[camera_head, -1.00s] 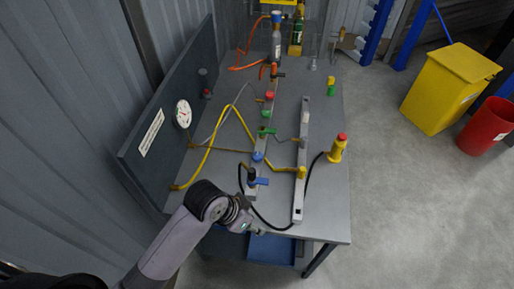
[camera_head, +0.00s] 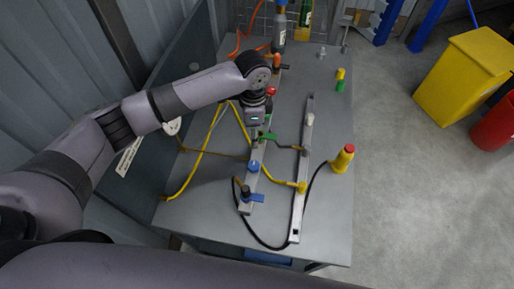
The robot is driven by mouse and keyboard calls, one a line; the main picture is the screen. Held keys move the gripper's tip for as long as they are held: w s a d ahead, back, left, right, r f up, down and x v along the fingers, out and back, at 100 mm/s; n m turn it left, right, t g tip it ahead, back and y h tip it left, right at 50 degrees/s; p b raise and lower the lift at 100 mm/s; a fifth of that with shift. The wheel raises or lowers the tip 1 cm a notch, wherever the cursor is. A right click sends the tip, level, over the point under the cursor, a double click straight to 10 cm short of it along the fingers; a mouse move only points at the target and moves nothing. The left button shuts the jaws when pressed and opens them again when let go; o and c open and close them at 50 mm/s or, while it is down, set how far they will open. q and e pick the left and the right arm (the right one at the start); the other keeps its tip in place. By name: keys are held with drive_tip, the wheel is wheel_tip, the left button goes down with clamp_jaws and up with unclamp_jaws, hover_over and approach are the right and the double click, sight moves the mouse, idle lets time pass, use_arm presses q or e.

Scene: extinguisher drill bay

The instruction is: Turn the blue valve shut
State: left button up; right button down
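A manifold bar on the grey bench carries several coloured valves. Near its front end is a valve with a blue lever (camera_head: 257,198), pointing right. A round blue knob (camera_head: 253,166) sits just behind it on the same bar. My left gripper (camera_head: 255,136) hangs pointing down over the bar, behind the blue knob and close to the green valve (camera_head: 268,136). Its fingertips are small and partly lost against the bar, so I cannot tell whether they are open or touching anything. My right gripper is not in view.
A pale slotted bar (camera_head: 297,222) lies right of the manifold, with a yellow fitting (camera_head: 301,187) and hoses between. A yellow bottle with a red cap (camera_head: 343,159) stands at the bench's right edge. The dark upright panel (camera_head: 190,92) bounds the left. A yellow bin (camera_head: 464,77) stands on the floor.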

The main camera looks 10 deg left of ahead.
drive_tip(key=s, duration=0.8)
use_arm(q)
drive_tip(key=b, duration=0.3)
hover_over(253, 165)
wheel_tip(253, 165, down, 8)
drive_tip(key=shift+f, duration=0.1)
wheel_tip(253, 165, down, 4)
drive_tip(key=b, duration=0.4)
drive_tip(key=shift+w, duration=0.1)
drive_tip(key=shift+f+b, duration=0.85)
drive_tip(key=shift+b, duration=0.3)
wheel_tip(253, 165, down, 2)
drive_tip(key=shift+f+b, duration=0.15)
drive_tip(key=shift+b, duration=0.95)
drive_tip(key=shift+f, duration=0.1)
drive_tip(key=shift+c, duration=0.4)
drive_tip(key=c, duration=1.1)
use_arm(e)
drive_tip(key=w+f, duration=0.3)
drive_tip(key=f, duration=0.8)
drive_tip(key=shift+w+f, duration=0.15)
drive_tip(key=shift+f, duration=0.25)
